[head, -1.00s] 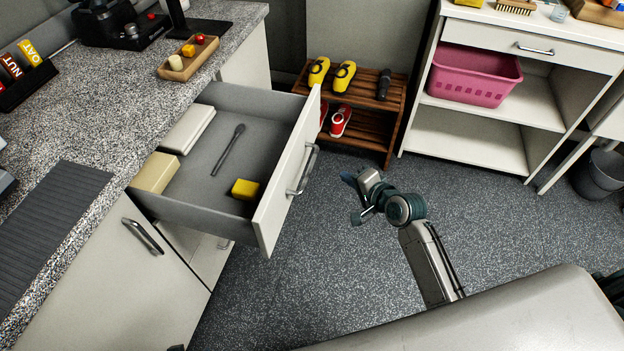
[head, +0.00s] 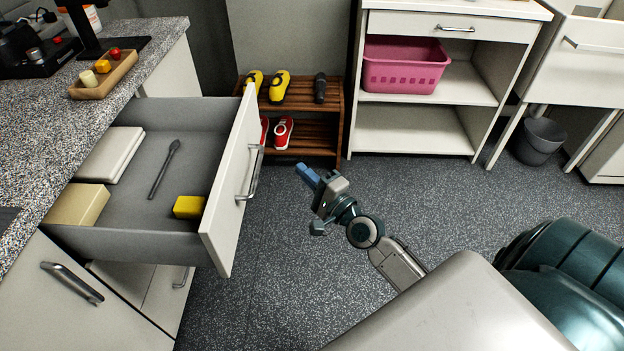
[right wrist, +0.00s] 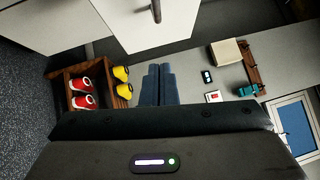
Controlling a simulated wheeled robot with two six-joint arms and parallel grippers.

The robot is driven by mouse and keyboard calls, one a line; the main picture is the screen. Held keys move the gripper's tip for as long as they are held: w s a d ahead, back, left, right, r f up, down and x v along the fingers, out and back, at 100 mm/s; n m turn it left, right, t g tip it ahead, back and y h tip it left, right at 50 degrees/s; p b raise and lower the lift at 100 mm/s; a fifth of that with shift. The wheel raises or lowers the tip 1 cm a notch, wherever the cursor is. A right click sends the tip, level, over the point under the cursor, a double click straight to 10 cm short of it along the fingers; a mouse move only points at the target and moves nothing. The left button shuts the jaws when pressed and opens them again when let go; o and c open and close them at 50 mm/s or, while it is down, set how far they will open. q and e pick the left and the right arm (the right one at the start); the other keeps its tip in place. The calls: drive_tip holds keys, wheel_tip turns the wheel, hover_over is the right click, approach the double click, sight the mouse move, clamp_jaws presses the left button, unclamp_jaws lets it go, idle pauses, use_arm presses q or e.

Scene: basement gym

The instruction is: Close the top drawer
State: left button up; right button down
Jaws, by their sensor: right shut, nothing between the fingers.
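The top drawer (head: 226,190) of the left counter stands pulled far out in the head view. Its front panel faces right and carries a metal bar handle (head: 252,172). Inside lie a dark spoon-like utensil (head: 165,168), a yellow block (head: 189,207), a tan box (head: 77,204) and a pale flat box (head: 111,155). My right gripper (head: 307,174) is shut and empty, to the right of the drawer front and apart from it. In the right wrist view its blue fingers (right wrist: 159,86) are together, with a white panel and bar handle (right wrist: 156,10) above them. My left gripper is not in view.
The speckled counter (head: 40,130) runs along the left, with a wooden tray (head: 104,75) on it. A wooden shoe rack (head: 320,132) stands behind the drawer. A white shelf unit (head: 410,132) holds a pink basket (head: 404,66). Floor (head: 275,240) right of the drawer is clear.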

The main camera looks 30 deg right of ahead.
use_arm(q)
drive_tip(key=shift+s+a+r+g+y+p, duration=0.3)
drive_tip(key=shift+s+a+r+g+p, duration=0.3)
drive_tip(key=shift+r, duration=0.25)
use_arm(e)
drive_tip(key=w+a+r, duration=0.1)
drive_tip(key=w+a, duration=0.3)
drive_tip(key=w, duration=0.3)
drive_tip(key=shift+r, duration=0.2)
drive_tip(key=shift+s, duration=0.1)
drive_tip(key=shift+a, duration=0.1)
